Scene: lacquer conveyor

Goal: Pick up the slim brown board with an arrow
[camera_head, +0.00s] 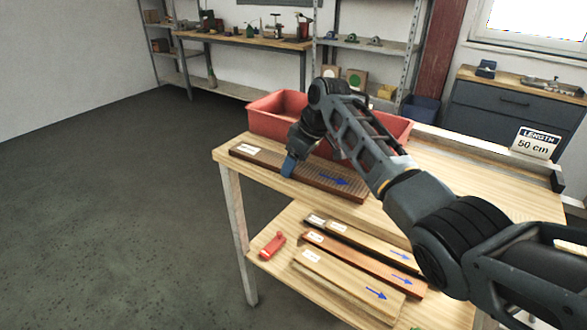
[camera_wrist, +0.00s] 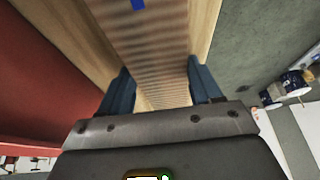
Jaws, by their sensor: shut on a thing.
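A long, slim brown board (camera_head: 312,180) with a ridged top, a white label near its left end and a blue arrow near its right end is at the front edge of the upper tabletop. My gripper (camera_head: 289,166) comes down over its middle, with its fingers shut on the board's two long sides. In the wrist view, the ridged board (camera_wrist: 150,45) runs between the two blue fingers of my gripper (camera_wrist: 162,88), and a bit of the blue arrow shows at the top. I cannot tell whether the board rests on the tabletop or is slightly raised.
A red bin (camera_head: 262,118) stands close behind the board. Right of it are a metal rail and a "LENGTH 50 cm" sign (camera_head: 536,143). On the lower shelf lie several boards with arrows, including a reddish one (camera_head: 350,258), and a small red object (camera_head: 272,245). Floor is free at left.

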